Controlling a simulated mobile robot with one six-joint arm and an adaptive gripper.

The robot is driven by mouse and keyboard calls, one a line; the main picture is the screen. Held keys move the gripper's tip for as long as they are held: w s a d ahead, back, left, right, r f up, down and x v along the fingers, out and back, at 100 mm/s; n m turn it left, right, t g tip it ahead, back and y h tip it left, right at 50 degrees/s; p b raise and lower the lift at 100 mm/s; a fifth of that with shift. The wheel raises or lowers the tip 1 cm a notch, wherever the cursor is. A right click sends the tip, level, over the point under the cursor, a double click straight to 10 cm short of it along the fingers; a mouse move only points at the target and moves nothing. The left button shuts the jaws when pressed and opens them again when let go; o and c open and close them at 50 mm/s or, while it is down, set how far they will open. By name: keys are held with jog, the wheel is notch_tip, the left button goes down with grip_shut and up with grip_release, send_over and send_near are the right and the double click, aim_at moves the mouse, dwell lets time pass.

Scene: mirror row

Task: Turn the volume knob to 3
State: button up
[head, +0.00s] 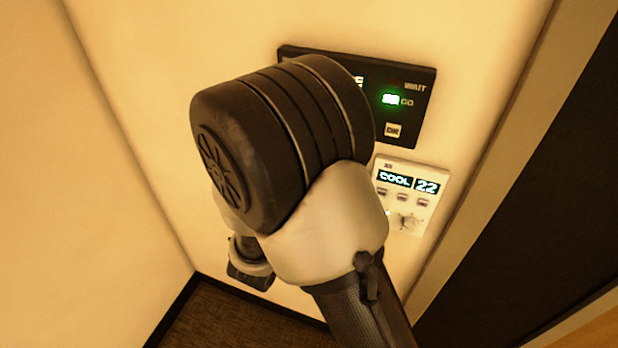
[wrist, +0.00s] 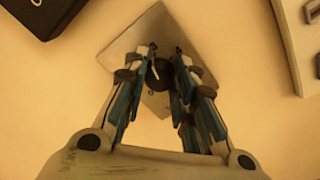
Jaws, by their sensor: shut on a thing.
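The volume knob (wrist: 160,76) is a small dark round knob on a grey, tilted-looking square plate (wrist: 132,38) on the wall, seen in the wrist view. My gripper (wrist: 166,68) has its two fingers on either side of the knob and is shut on it. The fingers cover part of the knob and plate, and I cannot read the scale or the knob's setting. In the head view my arm hides the knob, its plate and the fingertips.
A black panel (head: 420,118) with a green "GO" light and a button is on the wall. Below it is a white thermostat (head: 424,216) showing "COOL 22", with small buttons and a dial. In the wrist view the thermostat's edge (wrist: 287,45) is to the right. A dark doorway-like area lies far right.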

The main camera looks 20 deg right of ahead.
jog(key=shift+f+m+b, duration=0.1)
jog(key=shift+m+b, duration=0.6)
jog(key=shift+m, duration=0.1)
jog(key=o, duration=1.1)
jog(key=shift+c, duration=0.2)
jog(key=v, duration=1.2)
